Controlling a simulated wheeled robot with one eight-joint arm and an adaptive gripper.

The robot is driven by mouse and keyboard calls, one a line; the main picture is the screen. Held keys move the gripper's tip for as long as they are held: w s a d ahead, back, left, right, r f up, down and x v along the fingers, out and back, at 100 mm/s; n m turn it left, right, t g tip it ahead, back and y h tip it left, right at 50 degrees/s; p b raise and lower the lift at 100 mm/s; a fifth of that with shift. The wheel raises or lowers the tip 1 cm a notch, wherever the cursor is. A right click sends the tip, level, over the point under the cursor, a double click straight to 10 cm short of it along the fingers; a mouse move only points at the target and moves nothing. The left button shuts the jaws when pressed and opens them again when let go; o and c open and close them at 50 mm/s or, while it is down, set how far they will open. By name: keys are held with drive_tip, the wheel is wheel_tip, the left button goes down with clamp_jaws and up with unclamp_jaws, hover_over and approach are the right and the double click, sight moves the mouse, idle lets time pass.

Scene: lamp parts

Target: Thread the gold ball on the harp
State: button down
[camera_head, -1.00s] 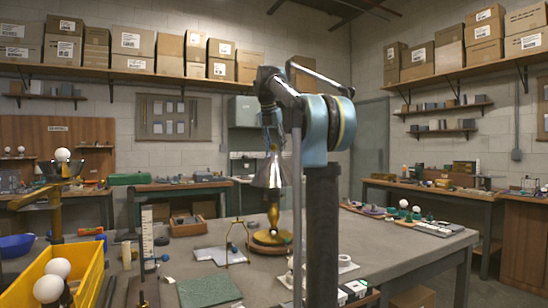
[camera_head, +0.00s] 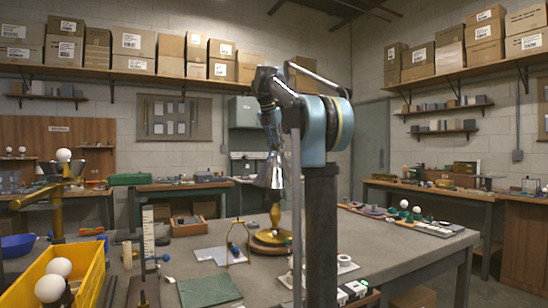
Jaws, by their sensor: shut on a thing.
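My gripper (camera_head: 271,178) is silver and points straight down over the brass lamp stand (camera_head: 276,216). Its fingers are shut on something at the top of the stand. The gold ball cannot be made out apart from the fingers and the brass behind them. The harp cannot be made out clearly at the fingertips either. The lamp stand is upright on a round base (camera_head: 271,240) on the grey workbench.
A thin gold wire frame (camera_head: 228,226) stands on a white sheet left of the lamp. A yellow bin (camera_head: 88,281) with white bulbs, an upright ruler (camera_head: 148,236) and a green mat (camera_head: 209,291) are further left. White parts (camera_head: 345,265) lie at right front.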

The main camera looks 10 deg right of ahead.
drive_tip(key=m, duration=0.2)
drive_tip(key=m+g+h, duration=0.1)
drive_tip(key=m, duration=0.1)
drive_tip(key=shift+w+a+f+m+g, duration=0.1)
drive_tip(key=shift+f+m+g, duration=0.1)
drive_tip(key=shift+m+g, duration=0.1)
drive_tip(key=shift+a+m, duration=0.15)
drive_tip(key=shift+m, duration=0.25)
drive_tip(key=m+g, duration=0.1)
drive_tip(key=m, duration=0.3)
drive_tip(key=shift+w+g+h, duration=0.2)
drive_tip(key=shift+g+h, duration=0.1)
drive_tip(key=shift+g, duration=0.1)
drive_tip(key=shift+m+g, duration=0.5)
drive_tip(key=shift+m, duration=1)
